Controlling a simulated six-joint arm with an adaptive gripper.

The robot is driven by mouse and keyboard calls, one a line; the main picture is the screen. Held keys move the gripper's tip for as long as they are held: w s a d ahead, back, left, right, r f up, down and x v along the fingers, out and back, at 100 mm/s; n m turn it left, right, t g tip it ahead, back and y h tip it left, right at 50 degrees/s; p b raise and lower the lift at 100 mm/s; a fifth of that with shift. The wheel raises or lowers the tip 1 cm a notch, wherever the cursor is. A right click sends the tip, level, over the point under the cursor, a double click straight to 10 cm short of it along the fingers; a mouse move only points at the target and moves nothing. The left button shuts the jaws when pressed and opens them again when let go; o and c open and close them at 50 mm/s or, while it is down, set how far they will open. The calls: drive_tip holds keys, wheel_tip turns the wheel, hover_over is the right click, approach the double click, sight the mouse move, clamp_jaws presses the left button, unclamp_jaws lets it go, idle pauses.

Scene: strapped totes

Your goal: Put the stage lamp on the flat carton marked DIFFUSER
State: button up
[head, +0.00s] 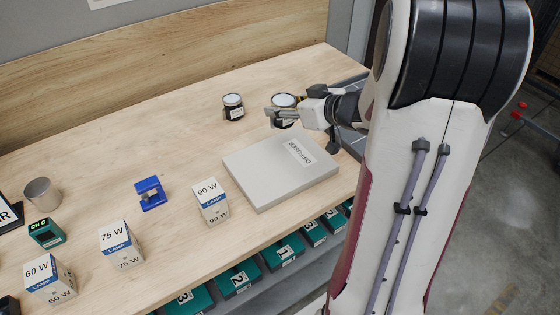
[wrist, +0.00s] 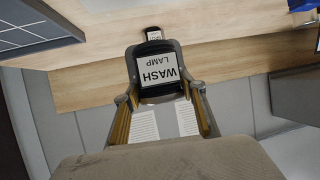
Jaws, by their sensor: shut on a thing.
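My gripper (head: 274,112) is shut on a dark lamp (head: 284,100) with a pale round top. In the wrist view this lamp (wrist: 157,88) sits between the fingers and its label reads WASH LAMP. I cannot tell whether its base touches the table. A second similar dark lamp (head: 233,107) stands to its left; its label is too small to read. The flat grey carton (head: 265,178) marked DIFFUSER lies on the table in front of my gripper, near the front edge. Its top is bare.
Lamp boxes marked 90 W (head: 210,201), 75 W (head: 121,244) and 60 W (head: 50,279) stand along the front. A blue bracket (head: 151,194), a grey cylinder (head: 42,193) and a green CH C box (head: 47,232) are further left. Numbered green bins (head: 283,252) sit below the table edge.

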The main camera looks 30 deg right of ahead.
sight(283, 125)
drive_tip(key=shift+f, duration=0.1)
drive_tip(key=shift+f, duration=3.05)
drive_tip(key=shift+f, duration=1.85)
drive_tip(key=shift+f, duration=0.15)
drive_tip(key=o, duration=1.3)
